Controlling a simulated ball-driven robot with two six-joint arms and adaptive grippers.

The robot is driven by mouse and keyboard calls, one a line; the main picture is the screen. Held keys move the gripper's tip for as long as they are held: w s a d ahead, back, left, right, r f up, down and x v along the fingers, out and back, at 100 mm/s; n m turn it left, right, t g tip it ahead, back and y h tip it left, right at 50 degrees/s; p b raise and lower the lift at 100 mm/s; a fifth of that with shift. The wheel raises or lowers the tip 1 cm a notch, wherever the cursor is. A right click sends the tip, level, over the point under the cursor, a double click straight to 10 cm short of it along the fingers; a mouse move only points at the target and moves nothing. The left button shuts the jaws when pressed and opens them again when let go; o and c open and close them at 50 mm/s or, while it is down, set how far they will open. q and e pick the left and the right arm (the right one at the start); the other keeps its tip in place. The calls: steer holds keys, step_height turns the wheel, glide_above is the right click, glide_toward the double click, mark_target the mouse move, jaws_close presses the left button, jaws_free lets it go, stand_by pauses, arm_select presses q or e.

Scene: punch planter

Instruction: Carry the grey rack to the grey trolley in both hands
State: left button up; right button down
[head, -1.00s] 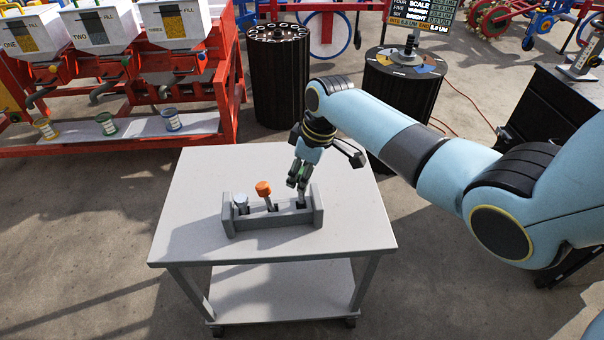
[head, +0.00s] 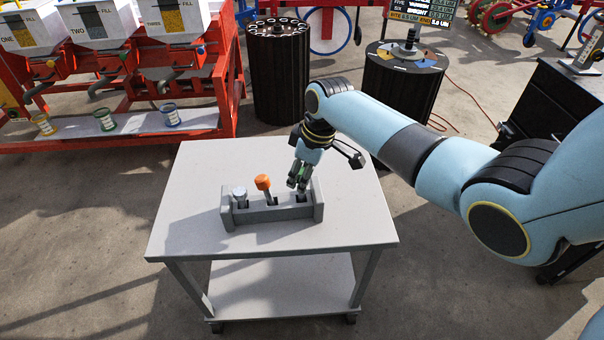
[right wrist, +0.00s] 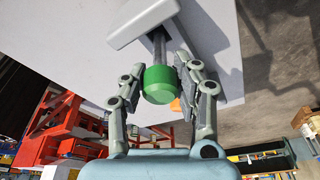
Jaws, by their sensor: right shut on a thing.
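The grey rack (head: 275,214) stands on the top of the grey trolley (head: 190,240), near its middle. A white-headed tool (head: 239,192) and an orange-headed tool (head: 263,182) stand in its left and middle slots; the orange one leans. My right gripper (head: 298,180) is above the right slot. In the right wrist view my gripper (right wrist: 176,88) is shut on a green-headed tool (right wrist: 158,84), whose shaft runs toward the rack (right wrist: 143,22). How deep the shaft sits in the slot is hard to see. My left gripper is not in view.
A red filling stand (head: 110,145) with white hoppers and small cans stands at the back left. Two dark round stands (head: 278,80) (head: 400,95) are behind the trolley. A black cabinet (head: 550,110) is at the right. The trolley top around the rack is clear.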

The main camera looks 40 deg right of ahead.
steer(key=shift+s+b+x, duration=0.25)
steer(key=shift+b+x, duration=0.5)
steer(key=shift+x, duration=0.35)
steer(key=c, duration=0.9)
jaws_free()
steer(key=shift+d+f, duration=0.15)
steer(key=v, duration=1.2)
